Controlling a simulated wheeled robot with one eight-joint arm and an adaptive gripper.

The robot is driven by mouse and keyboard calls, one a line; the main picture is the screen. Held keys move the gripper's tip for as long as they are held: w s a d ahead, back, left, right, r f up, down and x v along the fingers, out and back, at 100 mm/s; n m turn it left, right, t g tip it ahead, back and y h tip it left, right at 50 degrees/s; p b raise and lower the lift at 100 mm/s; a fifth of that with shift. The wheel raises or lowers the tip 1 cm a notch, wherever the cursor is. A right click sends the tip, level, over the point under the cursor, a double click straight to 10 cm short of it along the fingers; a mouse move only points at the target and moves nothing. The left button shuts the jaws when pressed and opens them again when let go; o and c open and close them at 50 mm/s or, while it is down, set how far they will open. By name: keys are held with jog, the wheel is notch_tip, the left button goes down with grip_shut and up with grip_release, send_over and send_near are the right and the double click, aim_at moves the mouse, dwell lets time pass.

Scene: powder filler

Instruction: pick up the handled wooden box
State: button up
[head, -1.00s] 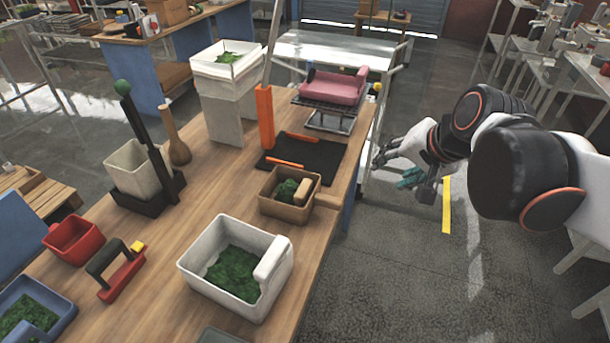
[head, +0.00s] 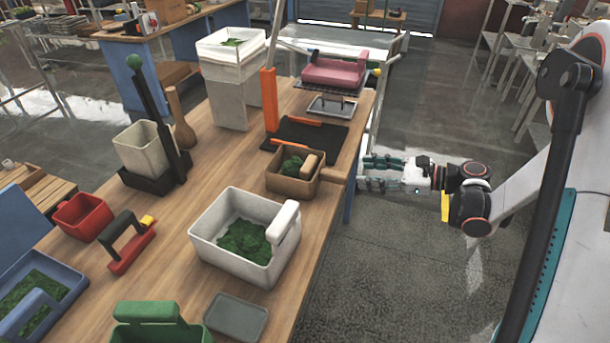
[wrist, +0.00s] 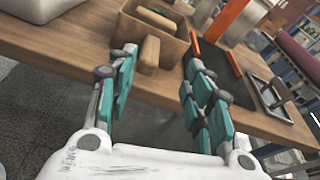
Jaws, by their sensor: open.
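The handled wooden box (head: 284,183) is a small brown open box with a light wooden handle on its right side and green stuff inside. It sits on the wooden table near the right edge, and shows at the top of the wrist view (wrist: 172,53), its handle pointing towards me. My gripper (head: 366,172) is beyond the table's right edge, to the right of the box. In the wrist view, my gripper (wrist: 158,70) is open and empty, its teal-padded fingers spread on either side of the handle. I cannot tell whether the fingertips reach past the table edge.
A white bin (head: 215,253) with green contents stands in front of the box. A black mat (head: 327,140) with an orange post (head: 269,102) lies behind it. Open floor lies right of the table.

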notch_tip(320, 180, down, 4)
jog(key=s+d+m+y, duration=0.2)
jog(key=d+y, duration=0.1)
jog(key=b, duration=0.3)
send_near(331, 176)
jog(key=w+a+f, duration=0.2)
jog(key=a, duration=0.2)
jog(key=shift+w+r+b+x, duration=0.15)
jog(key=shift+b+x, duration=0.15)
jog(key=shift+x, duration=0.65)
jog(key=shift+w+b+x, duration=0.15)
jog(key=shift+b+x, duration=0.15)
jog(key=shift+x, duration=0.7)
jog(key=shift+w+r+b+x, duration=0.1)
jog(key=shift+b+x, duration=0.2)
jog(key=shift+x, duration=0.65)
jog(key=shift+d, duration=0.2)
grip_shut()
